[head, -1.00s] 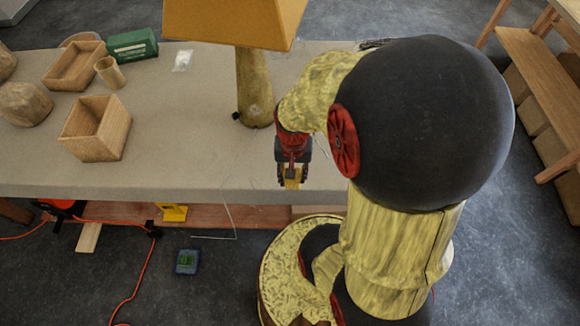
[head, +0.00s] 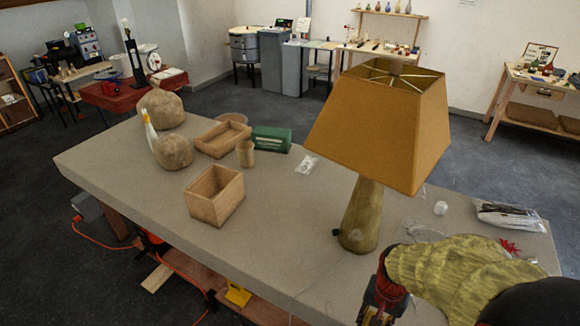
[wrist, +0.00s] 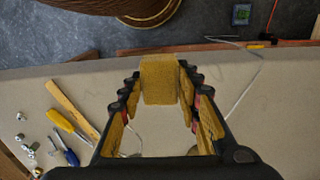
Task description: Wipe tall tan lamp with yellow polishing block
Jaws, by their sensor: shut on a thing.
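The tall tan lamp (head: 362,218) stands upright on the table, with a tan conical base and a large orange-tan shade (head: 380,125). My gripper (head: 380,302) is at the table's front edge, in front and slightly right of the lamp base, apart from it. In the wrist view my gripper (wrist: 160,95) is shut on the yellow polishing block (wrist: 159,80), which sits between the fingertips. The block is not clear in the head view. The lamp does not show in the wrist view.
Left of the lamp are an open wooden box (head: 214,195), a wooden cup (head: 245,153), a green box (head: 271,139) and a wooden tray (head: 222,138). A plastic bag (head: 306,164) lies behind the lamp's left. Screwdrivers (wrist: 68,126) and small hardware lie on the table (head: 130,175).

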